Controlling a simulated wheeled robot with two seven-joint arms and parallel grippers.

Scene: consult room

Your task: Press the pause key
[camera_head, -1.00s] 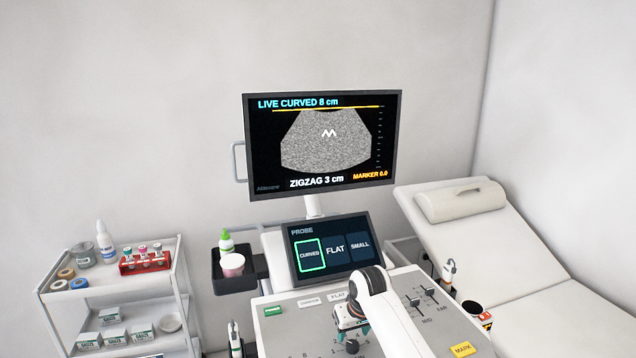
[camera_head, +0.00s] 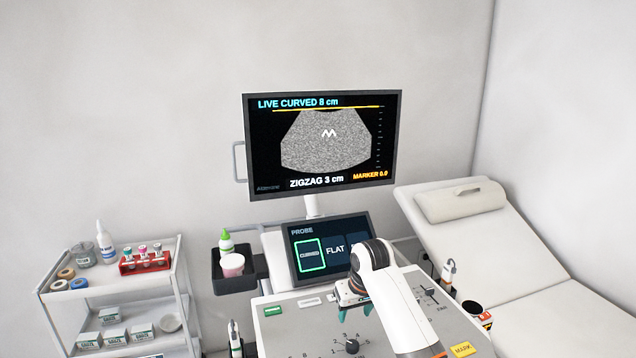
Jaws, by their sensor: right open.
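The ultrasound console (camera_head: 290,330) stands at the bottom centre. On its far edge are a small green key (camera_head: 272,310) and a white key (camera_head: 309,302). A yellow MARK key (camera_head: 463,349) is at its right. I cannot make out a key labelled pause. My right gripper (camera_head: 355,309) is open and empty above the far part of the console, pointing down. My right arm hides part of the panel and the small touchscreen (camera_head: 310,277). My left gripper is not in view.
A monitor (camera_head: 322,140) reading LIVE CURVED 8 cm stands behind the console. A black dial (camera_head: 352,346) and sliders are on the panel. A bottle (camera_head: 226,241) and a pink cup (camera_head: 232,265) stand left of it. A supply cart (camera_head: 110,283) is at left, a couch (camera_head: 530,265) at right.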

